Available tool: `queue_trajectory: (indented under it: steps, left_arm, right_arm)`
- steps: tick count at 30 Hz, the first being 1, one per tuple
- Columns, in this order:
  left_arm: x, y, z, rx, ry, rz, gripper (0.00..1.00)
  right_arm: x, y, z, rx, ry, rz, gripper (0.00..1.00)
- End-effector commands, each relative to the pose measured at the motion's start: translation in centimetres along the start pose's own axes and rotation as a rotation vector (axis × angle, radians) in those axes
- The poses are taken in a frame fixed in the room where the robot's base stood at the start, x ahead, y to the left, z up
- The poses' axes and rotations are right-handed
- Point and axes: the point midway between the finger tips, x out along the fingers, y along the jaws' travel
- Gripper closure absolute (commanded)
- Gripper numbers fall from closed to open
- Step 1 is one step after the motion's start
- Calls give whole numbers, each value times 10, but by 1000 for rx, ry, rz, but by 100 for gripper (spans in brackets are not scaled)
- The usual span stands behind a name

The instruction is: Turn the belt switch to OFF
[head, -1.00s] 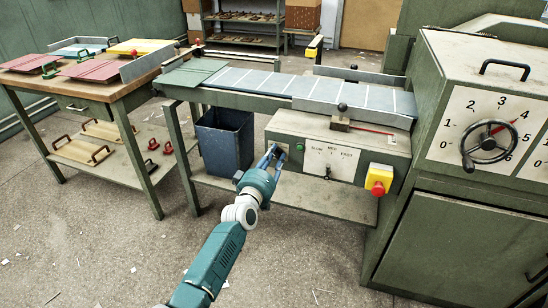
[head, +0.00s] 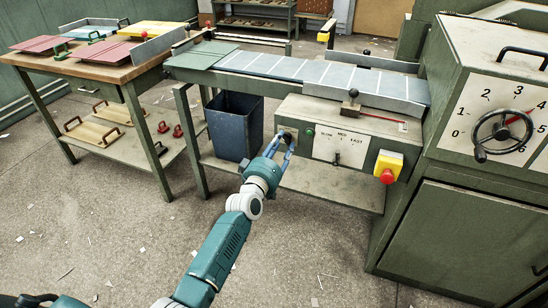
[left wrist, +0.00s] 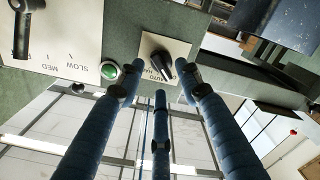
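The belt switch is a black rotary knob (left wrist: 158,60) on a pale plate with AUTO and HAND lettering, upside down in the left wrist view. The plate's other lettering is partly hidden, and I cannot tell which mark the knob points to. In the head view the switch is at the left end of the green control box (head: 365,128), largely behind my fingers. My left gripper (head: 281,141) is at the switch. In the left wrist view its blue fingers (left wrist: 160,76) are spread, with the knob between their tips; contact is unclear. My right gripper is not in view.
A green button (left wrist: 109,70) sits beside the switch plate. A speed lever (head: 337,158) with a SLOW-MED-FAST plate and a red stop button on a yellow box (head: 388,164) are to the right. A blue bin (head: 235,127) stands left, below the belt (head: 300,68).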

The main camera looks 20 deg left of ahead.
Motion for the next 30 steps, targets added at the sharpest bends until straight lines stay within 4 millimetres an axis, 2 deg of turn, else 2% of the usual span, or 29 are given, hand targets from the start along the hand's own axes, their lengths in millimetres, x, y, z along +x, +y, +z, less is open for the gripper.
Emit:
queue_trajectory:
  steps: [9,13,19,30]
  left_arm:
    - [-66,0,0,0,0,0,65]
    - [-85,0,0,0,0,0,65]
    - [-96,0,0,0,0,0,65]
    - [-96,1,0,0,0,1,65]
  right_arm:
    - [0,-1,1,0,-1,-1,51]
    - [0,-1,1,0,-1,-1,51]
    - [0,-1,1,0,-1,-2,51]
    - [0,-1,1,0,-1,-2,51]
